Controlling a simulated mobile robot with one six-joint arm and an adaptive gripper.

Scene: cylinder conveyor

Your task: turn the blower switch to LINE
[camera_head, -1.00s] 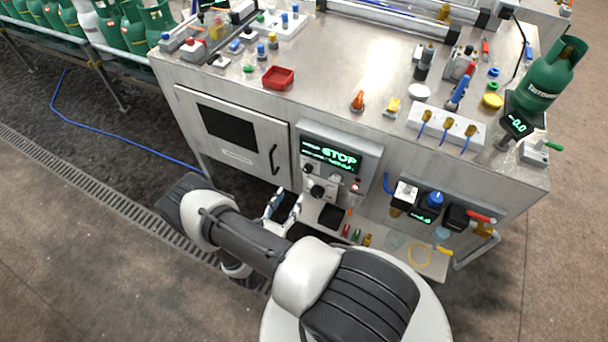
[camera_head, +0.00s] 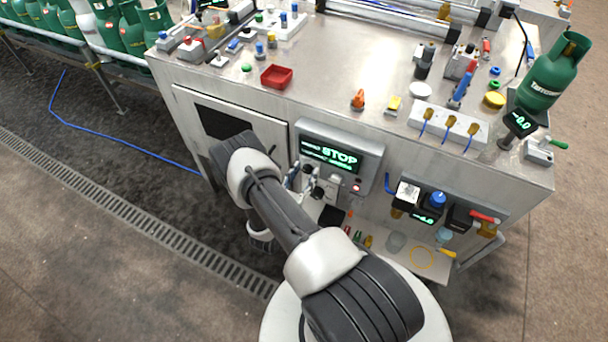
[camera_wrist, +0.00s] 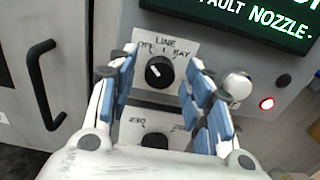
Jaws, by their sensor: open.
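The blower switch (camera_wrist: 159,72) is a round black knob on a white plate in the wrist view. The plate reads LINE at the top, with partly covered, hard-to-read words to either side below it. The knob's white mark points up and left, toward the left-hand word. My gripper (camera_wrist: 160,82) is open, its blue-padded fingers on either side of the knob with visible gaps. In the head view, my gripper (camera_head: 303,181) is at the front of the control panel (camera_head: 370,172), and my arm and fingers hide most of the knob area.
A second dark knob (camera_wrist: 155,140) sits below on another white plate, partly hidden by my gripper. A silver button (camera_wrist: 237,84) and a lit red lamp (camera_wrist: 267,103) are to the right. The display (camera_head: 330,153) reads STOP. A black door handle (camera_wrist: 43,85) is at left.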

